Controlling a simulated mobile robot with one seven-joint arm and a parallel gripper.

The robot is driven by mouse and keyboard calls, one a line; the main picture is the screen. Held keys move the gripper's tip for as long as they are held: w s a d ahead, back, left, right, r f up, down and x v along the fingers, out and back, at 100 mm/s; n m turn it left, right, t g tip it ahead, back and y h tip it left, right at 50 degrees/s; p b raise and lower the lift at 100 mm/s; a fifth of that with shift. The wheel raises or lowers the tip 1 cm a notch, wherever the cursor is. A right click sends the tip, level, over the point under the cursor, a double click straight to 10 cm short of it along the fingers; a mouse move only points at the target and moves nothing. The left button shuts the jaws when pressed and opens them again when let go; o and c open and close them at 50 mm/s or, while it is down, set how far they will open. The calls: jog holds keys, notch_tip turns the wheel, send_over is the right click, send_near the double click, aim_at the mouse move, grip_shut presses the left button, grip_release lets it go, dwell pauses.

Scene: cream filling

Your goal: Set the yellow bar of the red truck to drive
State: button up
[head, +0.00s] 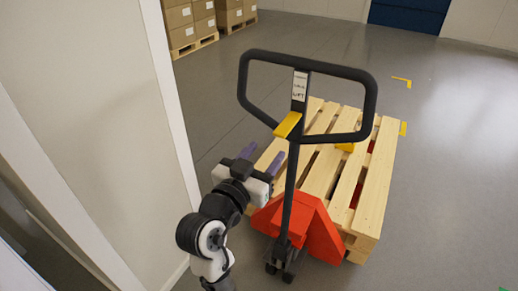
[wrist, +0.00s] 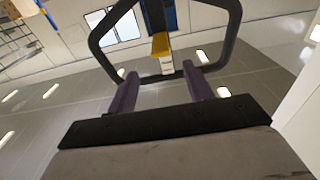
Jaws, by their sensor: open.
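The red pallet truck (head: 320,238) stands with its black looped handle (head: 369,100) upright. The yellow bar (head: 288,124) sticks out to the left of the handle stem, just under a white label (head: 299,86) whose readable lowest word is LIFT. My gripper (head: 262,158) is open and empty, left of the stem and lower than the yellow bar. In the wrist view, my gripper's purple fingers (wrist: 161,88) are apart, and the yellow bar (wrist: 160,46) shows beyond and between them, inside the handle loop (wrist: 232,40). No contact with the bar shows.
A wooden pallet (head: 374,190) sits over the truck's forks, with a small yellow object (head: 345,146) on it. A white wall (head: 95,100) stands close on the left of my arm. Boxes on pallets (head: 181,17) are far back. Floor is free at right.

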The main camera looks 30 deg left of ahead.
jog(key=shift+s+p, duration=0.75)
jog(key=shift+p, duration=0.7)
